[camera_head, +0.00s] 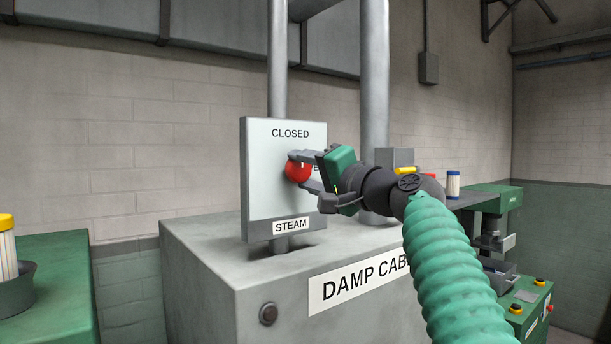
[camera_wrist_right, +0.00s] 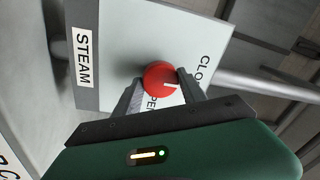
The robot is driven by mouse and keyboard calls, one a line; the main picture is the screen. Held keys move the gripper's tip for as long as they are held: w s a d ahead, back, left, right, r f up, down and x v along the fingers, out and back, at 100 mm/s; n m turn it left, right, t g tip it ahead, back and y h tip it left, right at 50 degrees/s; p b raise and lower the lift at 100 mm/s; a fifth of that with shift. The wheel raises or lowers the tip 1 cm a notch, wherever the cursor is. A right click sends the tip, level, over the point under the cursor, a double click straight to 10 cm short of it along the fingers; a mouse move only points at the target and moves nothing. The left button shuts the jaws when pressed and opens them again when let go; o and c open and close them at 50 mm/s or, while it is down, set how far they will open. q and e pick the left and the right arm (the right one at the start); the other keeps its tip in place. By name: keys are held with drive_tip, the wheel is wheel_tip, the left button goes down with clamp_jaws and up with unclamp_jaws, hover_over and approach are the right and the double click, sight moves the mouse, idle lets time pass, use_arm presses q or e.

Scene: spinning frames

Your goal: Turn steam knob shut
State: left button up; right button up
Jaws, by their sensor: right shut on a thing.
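The red steam knob (camera_head: 298,168) sits on an upright pale panel (camera_head: 264,190) marked CLOSED at the top and STEAM at the bottom. My right gripper (camera_head: 304,172) reaches in from the right and is shut on the knob, one finger above it and one below. In the right wrist view, the knob (camera_wrist_right: 160,77) sits between the fingertips. My left gripper is not in view.
The panel stands on a grey cabinet (camera_head: 200,275) labelled DAMP CAB, the rest hidden by my arm. Grey pipes (camera_head: 374,75) rise behind it. A green table (camera_head: 50,265) with a pot of spools is at left. Green machinery (camera_head: 490,200) stands at right.

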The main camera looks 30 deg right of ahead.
drive_tip(key=shift+w+f, duration=0.1)
drive_tip(key=shift+f, duration=0.15)
drive_tip(key=o, duration=1.2)
drive_tip(key=shift+o, duration=0.7)
drive_tip(key=shift+w, duration=0.1)
drive_tip(key=s+d+f+b, duration=0.1)
drive_tip(key=s+b, duration=0.5)
drive_tip(key=s, duration=1)
drive_tip(key=shift+s+d+f, duration=0.2)
drive_tip(key=shift+s+f, duration=0.1)
drive_tip(key=shift+f, duration=0.05)
